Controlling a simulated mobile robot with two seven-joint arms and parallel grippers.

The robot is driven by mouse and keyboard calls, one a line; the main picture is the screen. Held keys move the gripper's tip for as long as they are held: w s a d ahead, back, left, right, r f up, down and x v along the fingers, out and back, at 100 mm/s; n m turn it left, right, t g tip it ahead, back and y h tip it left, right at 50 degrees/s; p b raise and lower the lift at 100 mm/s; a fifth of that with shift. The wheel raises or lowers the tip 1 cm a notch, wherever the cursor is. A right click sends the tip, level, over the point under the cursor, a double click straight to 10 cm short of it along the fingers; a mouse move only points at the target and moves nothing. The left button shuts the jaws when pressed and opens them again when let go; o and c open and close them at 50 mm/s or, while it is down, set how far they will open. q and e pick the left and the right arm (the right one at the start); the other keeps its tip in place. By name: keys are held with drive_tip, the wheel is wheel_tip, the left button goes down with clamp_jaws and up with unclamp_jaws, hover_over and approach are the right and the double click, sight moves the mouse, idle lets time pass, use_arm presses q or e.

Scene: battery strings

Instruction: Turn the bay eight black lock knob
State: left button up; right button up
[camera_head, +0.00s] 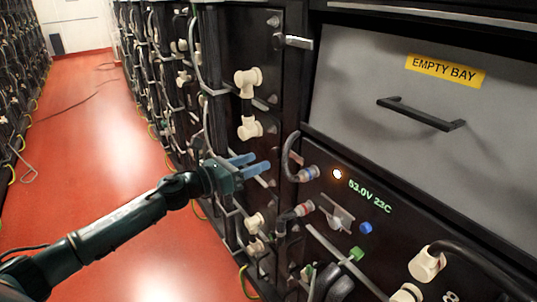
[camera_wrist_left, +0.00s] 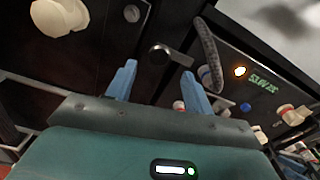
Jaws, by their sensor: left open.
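A round black knob (camera_wrist_left: 158,56) with a grey face sits on a dark upright panel in the left wrist view. I cannot read a bay number beside it. My left gripper (camera_head: 261,162) is open, with two blue fingers pointing at the rack front. In the left wrist view the left gripper (camera_wrist_left: 158,72) has its fingertips on either side below the knob, and nothing is between them. The knob appears beyond the fingertips, and contact cannot be seen. In the head view the fingers largely hide that spot. My right gripper is not in view.
Cream connectors (camera_head: 248,82) stick out above the gripper, with more below. A grey cable (camera_head: 290,155) loops at the right. A lit module (camera_head: 337,174) reads 53.0V 23C, under a drawer (camera_head: 400,75) labelled EMPTY BAY. The red aisle floor (camera_head: 90,130) is open at left.

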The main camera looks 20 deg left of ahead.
sight(274, 155)
use_arm(q)
drive_tip(key=x, duration=0.5)
drive_tip(key=c, duration=1)
drive_tip(key=shift+o, duration=0.2)
